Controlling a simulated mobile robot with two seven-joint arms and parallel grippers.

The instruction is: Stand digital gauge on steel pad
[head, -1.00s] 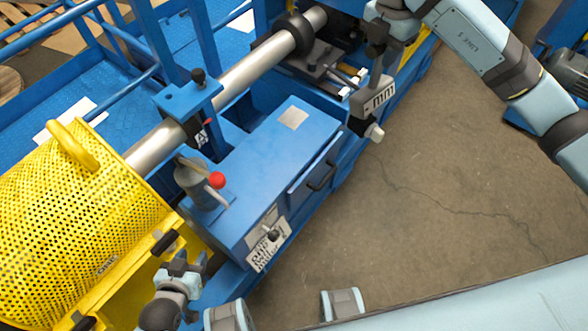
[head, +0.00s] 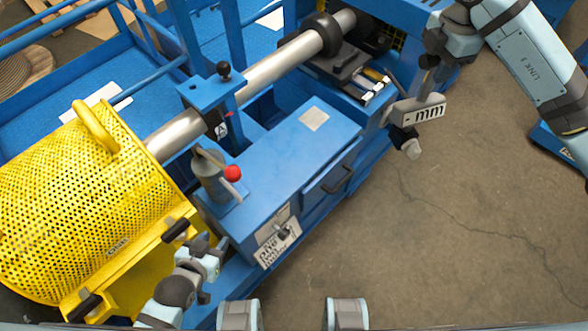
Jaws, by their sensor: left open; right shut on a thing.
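The digital gauge (head: 416,113) is a grey box marked "mm" with a dark and light stem end below it. My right gripper (head: 430,78) is shut on it, and the gauge hangs tilted in the air, right of the blue cabinet. The steel pad (head: 313,119) is a small pale square on the cabinet's top, bare, to the left of the gauge and apart from it. My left gripper (head: 212,268) is open and empty at the lower left, beside the cabinet's near end and the yellow guard.
The blue cabinet (head: 285,160) has a drawer handle on its right side. A post with a red knob (head: 232,173) stands on its near left part. A steel shaft (head: 270,67) runs behind, with a yellow mesh guard (head: 75,205) at left. Open floor (head: 470,210) lies right.

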